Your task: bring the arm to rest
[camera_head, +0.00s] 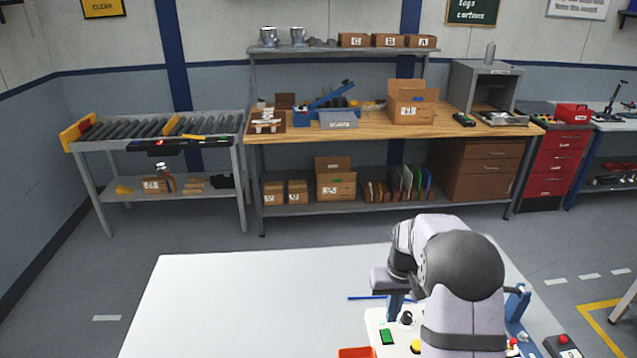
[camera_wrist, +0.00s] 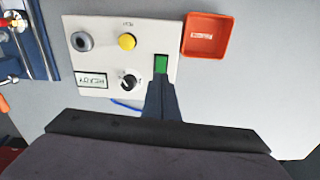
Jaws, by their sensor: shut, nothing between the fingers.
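My gripper (camera_wrist: 161,80) is shut and empty in the wrist view, its narrow fingers together. The fingertips overlap the lower edge of a green rectangular button (camera_wrist: 161,64) on a pale control panel (camera_wrist: 105,50); I cannot tell whether they touch it. The panel also carries a yellow button (camera_wrist: 127,41), a grey round part (camera_wrist: 82,41), a black knob (camera_wrist: 129,81) and a label plate (camera_wrist: 92,80). In the head view my arm bends over the panel (camera_head: 375,322) and hides part of it. The fingertips cannot be made out there.
An orange tray (camera_wrist: 206,36) lies beside the panel. A blue fixture (camera_head: 518,302) and a box with a red button (camera_head: 562,346) stand to the right in the head view. The white table (camera_head: 230,310) is clear on the left. A loaded workbench (camera_head: 350,131) stands behind.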

